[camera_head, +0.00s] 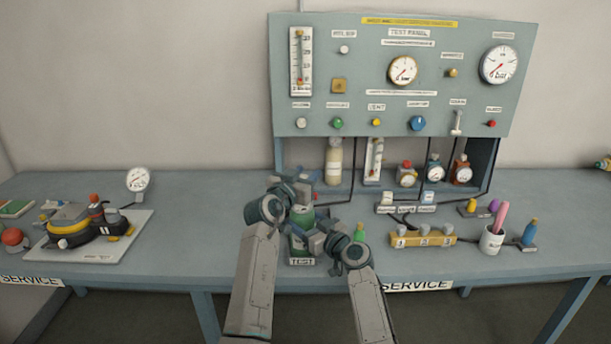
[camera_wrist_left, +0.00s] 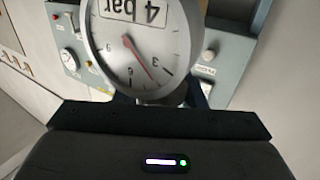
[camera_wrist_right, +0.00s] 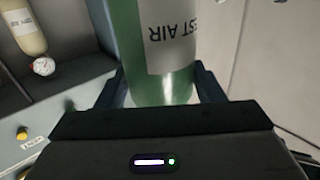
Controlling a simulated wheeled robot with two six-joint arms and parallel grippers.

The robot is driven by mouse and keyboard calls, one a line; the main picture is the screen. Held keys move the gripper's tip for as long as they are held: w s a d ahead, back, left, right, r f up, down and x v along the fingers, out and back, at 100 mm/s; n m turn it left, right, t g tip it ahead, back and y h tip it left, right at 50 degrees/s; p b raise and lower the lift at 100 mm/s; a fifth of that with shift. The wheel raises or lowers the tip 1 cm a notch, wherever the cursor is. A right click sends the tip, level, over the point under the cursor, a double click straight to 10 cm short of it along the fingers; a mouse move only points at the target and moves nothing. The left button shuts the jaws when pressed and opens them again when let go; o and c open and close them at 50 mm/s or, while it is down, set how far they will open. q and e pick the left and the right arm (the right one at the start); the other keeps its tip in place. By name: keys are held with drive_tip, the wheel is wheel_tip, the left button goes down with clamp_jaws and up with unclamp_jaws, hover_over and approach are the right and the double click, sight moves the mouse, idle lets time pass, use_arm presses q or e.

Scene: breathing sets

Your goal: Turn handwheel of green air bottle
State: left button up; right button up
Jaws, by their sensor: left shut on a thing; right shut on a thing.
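The green air bottle (camera_head: 298,243) stands upright near the front of the bench, partly hidden by my arms. My right gripper (camera_head: 318,238) is shut around its body; in the right wrist view the green bottle (camera_wrist_right: 178,88), with its white TEST AIR label, sits between the fingers. My left gripper (camera_head: 308,180) is at the bottle's top, shut on what appears to be the handwheel. In the left wrist view a round gauge (camera_wrist_left: 140,50) marked 4 bar stands before the fingers and hides the handwheel.
The test panel (camera_head: 390,80) rises behind, with a cream cylinder (camera_head: 333,162) below it. A yellow manifold block (camera_head: 422,241) and a white cup (camera_head: 491,240) are to the right. A regulator set on a white plate (camera_head: 88,232) is at the left, with clear bench between.

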use_arm(q)
drive_tip(key=o, duration=1)
wheel_tip(320, 180, up, 10)
drive_tip(key=shift+f, duration=0.1)
